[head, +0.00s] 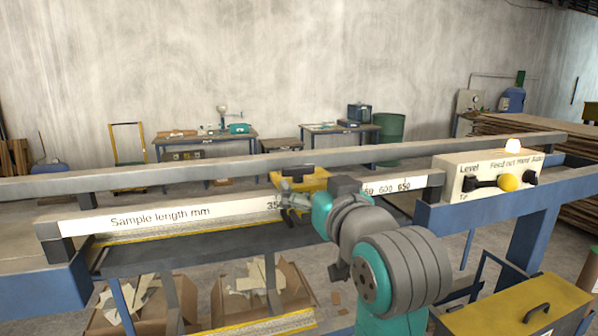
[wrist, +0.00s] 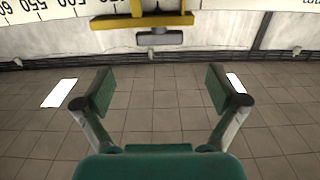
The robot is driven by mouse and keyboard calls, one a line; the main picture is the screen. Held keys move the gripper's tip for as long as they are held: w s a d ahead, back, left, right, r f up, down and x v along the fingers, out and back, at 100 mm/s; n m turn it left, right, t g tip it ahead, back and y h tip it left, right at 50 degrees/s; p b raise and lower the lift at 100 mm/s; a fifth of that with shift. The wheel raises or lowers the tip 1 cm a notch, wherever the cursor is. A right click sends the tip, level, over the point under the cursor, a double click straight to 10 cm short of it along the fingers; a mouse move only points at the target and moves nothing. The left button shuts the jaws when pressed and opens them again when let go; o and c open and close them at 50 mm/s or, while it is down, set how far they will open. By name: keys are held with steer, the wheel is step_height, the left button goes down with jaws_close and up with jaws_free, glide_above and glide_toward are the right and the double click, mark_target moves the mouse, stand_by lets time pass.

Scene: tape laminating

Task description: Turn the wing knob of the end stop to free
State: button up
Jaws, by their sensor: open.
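The end stop (head: 315,181) is a yellow carriage on the sample-length rail, partly hidden by my gripper and arm. In the wrist view its yellow frame (wrist: 112,23) crosses the top edge. My gripper (head: 288,205) is at the near side of the end stop. In the wrist view my gripper (wrist: 160,90) has its two green-padded fingers wide apart with nothing between them. The bar lies ahead of the fingertips, apart from them.
The white scale (head: 160,220) runs along the rail, and a grey beam (head: 220,168) runs behind it. A control box (head: 490,172) with a yellow knob stands at the right. Boxes of scrap (head: 262,285) stand below. Tiled floor (wrist: 160,125) shows between my fingers.

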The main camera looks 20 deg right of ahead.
mark_target(300, 169)
steer(key=w, duration=0.7)
steer(key=shift+w, duration=0.3)
steer(key=shift+d, duration=0.1)
steer(key=c, duration=1.1)
